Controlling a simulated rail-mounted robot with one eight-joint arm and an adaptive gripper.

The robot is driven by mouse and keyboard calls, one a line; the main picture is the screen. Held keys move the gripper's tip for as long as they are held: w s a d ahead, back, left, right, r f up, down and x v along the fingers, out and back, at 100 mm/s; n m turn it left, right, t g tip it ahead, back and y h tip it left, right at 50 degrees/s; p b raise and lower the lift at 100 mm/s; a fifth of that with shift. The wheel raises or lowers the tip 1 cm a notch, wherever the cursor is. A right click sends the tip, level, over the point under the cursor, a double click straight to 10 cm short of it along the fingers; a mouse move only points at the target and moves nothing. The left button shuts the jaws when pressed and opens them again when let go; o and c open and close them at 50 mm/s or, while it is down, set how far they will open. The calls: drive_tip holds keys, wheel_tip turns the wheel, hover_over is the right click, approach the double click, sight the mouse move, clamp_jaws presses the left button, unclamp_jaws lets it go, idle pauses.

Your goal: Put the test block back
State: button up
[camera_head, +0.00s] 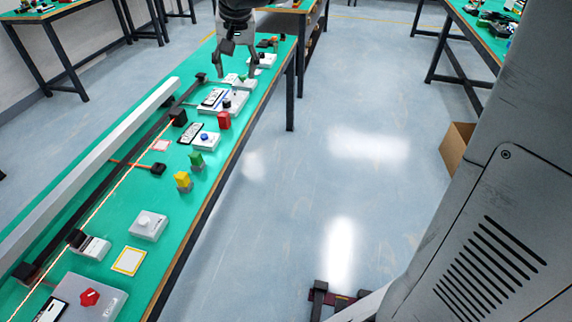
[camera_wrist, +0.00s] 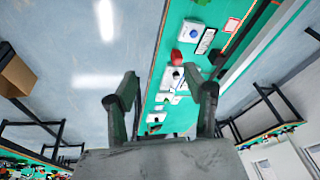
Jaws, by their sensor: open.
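My gripper (camera_head: 235,68) is open and empty over the far part of the green bench. Its two fingers also show spread apart in the wrist view (camera_wrist: 162,88). I cannot tell which block is the test block. A red block (camera_head: 224,120) stands near the bench's right edge, nearer the head camera than my gripper; it also shows in the wrist view (camera_wrist: 177,57), beyond the fingers. A yellow-bordered white pad (camera_head: 129,261) and a red-bordered pad (camera_head: 161,145) look empty.
A conveyor rail (camera_head: 100,160) runs along the bench's left side. White control boxes stand along the bench, with a blue button (camera_head: 204,136), a white knob (camera_head: 146,221) and a red knob (camera_head: 89,297). A cardboard box (camera_head: 456,148) sits on the floor at right.

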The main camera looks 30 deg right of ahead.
drive_tip(key=s+f+n+t, duration=0.1)
drive_tip(key=s+f, duration=0.3)
drive_tip(key=s, duration=1)
drive_tip(key=s+f+n+t, duration=0.2)
drive_tip(key=s+f, duration=0.2)
drive_tip(key=s, duration=0.9)
drive_tip(key=shift+s+f+n, duration=0.35)
drive_tip(key=shift+n, duration=0.05)
